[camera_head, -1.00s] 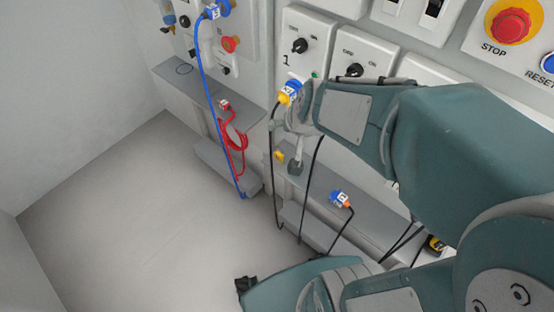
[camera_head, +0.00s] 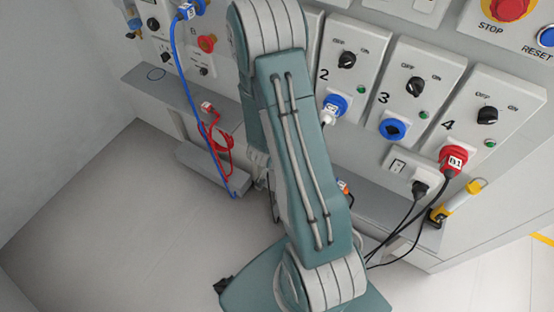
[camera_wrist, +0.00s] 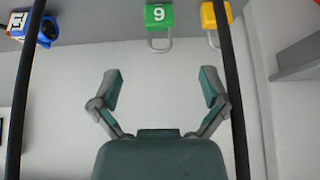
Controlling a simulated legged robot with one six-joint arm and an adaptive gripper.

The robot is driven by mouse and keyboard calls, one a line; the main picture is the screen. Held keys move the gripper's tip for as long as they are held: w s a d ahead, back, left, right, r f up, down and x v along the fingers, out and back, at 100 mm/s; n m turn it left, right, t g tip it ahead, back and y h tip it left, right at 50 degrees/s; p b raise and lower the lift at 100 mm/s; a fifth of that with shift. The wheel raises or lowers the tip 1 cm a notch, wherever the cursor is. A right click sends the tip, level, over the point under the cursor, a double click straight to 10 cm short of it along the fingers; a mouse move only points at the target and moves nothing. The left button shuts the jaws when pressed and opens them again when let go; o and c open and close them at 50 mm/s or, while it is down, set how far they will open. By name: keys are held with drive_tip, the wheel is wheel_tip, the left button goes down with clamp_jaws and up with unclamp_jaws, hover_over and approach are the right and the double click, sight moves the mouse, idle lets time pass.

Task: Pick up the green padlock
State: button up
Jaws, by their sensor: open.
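The green padlock (camera_wrist: 159,17), marked with a white 9, shows at the top middle of the wrist view. Its grey shackle points down in the picture. My gripper (camera_wrist: 160,88) is open and empty, its two fingers spread below the padlock in the picture, apart from it. In the head view my arm covers the middle, and neither the gripper nor the green padlock can be seen there.
A yellow padlock (camera_wrist: 215,14) is just right of the green one. A blue plug (camera_wrist: 37,28) is at the upper left. Dark cables run down both sides of the wrist view. In the head view, sockets, switches and a red plug (camera_head: 454,160) line the panel.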

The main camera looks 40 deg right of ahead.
drive_tip(key=x, duration=0.5)
drive_tip(key=shift+s+d, duration=0.15)
drive_tip(key=shift+s, duration=0.05)
drive_tip(key=shift+x, duration=3.05)
drive_tip(key=shift+w, duration=0.15)
drive_tip(key=shift+a, duration=0.2)
drive_tip(key=c, duration=1.3)
